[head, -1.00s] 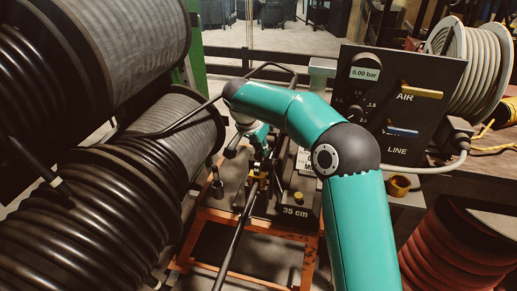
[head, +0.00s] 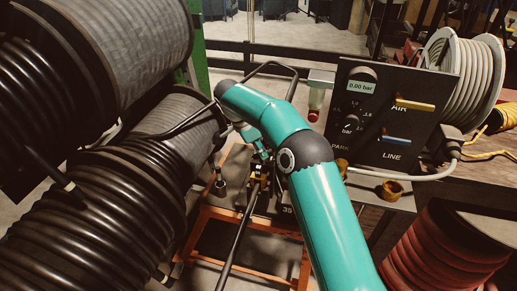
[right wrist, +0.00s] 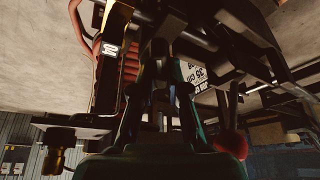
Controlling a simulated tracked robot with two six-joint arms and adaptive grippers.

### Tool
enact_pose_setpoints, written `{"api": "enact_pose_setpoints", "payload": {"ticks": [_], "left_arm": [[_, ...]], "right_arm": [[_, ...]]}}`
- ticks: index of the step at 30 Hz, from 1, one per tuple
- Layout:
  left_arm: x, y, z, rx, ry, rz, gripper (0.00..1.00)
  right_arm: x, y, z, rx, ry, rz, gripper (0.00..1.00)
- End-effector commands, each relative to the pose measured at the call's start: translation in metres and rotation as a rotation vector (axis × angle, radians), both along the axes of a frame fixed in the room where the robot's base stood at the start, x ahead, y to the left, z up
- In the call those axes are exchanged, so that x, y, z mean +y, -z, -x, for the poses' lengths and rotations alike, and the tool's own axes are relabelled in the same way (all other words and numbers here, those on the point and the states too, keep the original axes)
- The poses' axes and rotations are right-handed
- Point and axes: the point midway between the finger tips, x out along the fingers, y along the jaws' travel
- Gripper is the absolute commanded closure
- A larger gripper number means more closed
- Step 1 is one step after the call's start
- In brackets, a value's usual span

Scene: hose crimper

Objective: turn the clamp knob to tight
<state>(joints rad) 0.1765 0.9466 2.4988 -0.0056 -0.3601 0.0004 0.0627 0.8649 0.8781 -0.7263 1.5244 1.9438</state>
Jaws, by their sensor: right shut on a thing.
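My right arm reaches in from the bottom right over the crimper bench. My right gripper (head: 261,152) is small and partly covered by its own arm in the head view. In the right wrist view its two fingers (right wrist: 160,58) are closed around a dark part, which I take to be the clamp knob. The knob's outline and any tight marking are hidden by the fingers and shadow. A brass fitting (head: 257,181) on a black hose (head: 234,236) sits just below the gripper. My left gripper is not in view.
Large black hose reels (head: 105,210) crowd the left side. A black panel (head: 405,122) with a 0.00 bar display, a yellow lever and a blue lever stands right. An orange frame (head: 215,212) carries the crimper. A red knob (right wrist: 229,142) shows near the gripper.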

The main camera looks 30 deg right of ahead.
Motion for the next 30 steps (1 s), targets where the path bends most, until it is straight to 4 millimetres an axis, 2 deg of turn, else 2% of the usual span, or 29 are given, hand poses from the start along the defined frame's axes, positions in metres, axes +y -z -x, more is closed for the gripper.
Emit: {"api": "enact_pose_setpoints", "payload": {"ticks": [13,14,18,30], "left_arm": [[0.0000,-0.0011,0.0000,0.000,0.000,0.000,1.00],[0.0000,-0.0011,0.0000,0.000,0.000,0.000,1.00],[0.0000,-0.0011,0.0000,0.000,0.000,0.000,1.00],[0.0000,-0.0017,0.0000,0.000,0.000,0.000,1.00]], "right_arm": [[-0.0016,0.0004,0.0005,0.001,0.014,0.002,1.00],[-0.0017,0.0003,0.0006,0.001,0.014,0.002,0.82],[-0.0013,0.0003,0.0005,0.000,0.013,0.001,0.60],[0.0015,-0.0052,-0.0012,-0.001,0.011,0.000,0.60]]}}
